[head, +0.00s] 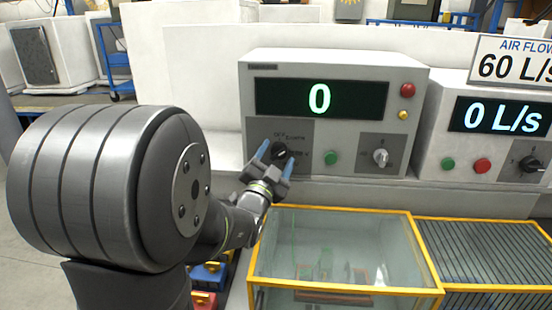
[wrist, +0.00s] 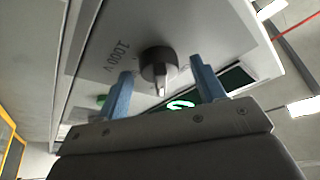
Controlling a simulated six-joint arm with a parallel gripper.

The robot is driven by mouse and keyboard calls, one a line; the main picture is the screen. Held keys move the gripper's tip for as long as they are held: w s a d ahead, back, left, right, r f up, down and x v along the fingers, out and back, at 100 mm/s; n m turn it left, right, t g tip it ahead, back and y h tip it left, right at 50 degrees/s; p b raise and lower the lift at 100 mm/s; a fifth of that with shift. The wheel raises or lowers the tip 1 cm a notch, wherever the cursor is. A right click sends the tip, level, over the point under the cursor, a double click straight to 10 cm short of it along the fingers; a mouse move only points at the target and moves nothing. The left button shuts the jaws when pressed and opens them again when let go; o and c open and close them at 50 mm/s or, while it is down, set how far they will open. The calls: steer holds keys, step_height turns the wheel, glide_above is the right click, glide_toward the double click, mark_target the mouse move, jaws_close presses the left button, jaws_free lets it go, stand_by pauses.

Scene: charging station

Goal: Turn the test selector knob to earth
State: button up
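The test selector knob (head: 278,150) is a dark round knob on a darker grey panel at the lower left of the grey tester box (head: 420,85). In the wrist view the knob (wrist: 155,62) has a pale pointer bar, with a "1000 V" label to its left. In the wrist view the fingertips (wrist: 160,70) lie on either side of the knob, without visible contact. The tester display reads 0.
On the tester are a green button (head: 330,158), a silver knob (head: 380,157) and a red button (head: 407,90). An air flow unit (head: 450,150) stands to the right. A yellow-framed glass box (head: 345,250) lies below the tester, close to my forearm.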

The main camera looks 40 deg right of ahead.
steer(key=v, duration=1.7)
steer(key=shift+a, duration=0.25)
steer(key=shift+s, duration=0.1)
steer(key=x, duration=1.7)
steer(key=shift+d, duration=0.25)
steer(key=shift+a, duration=0.1)
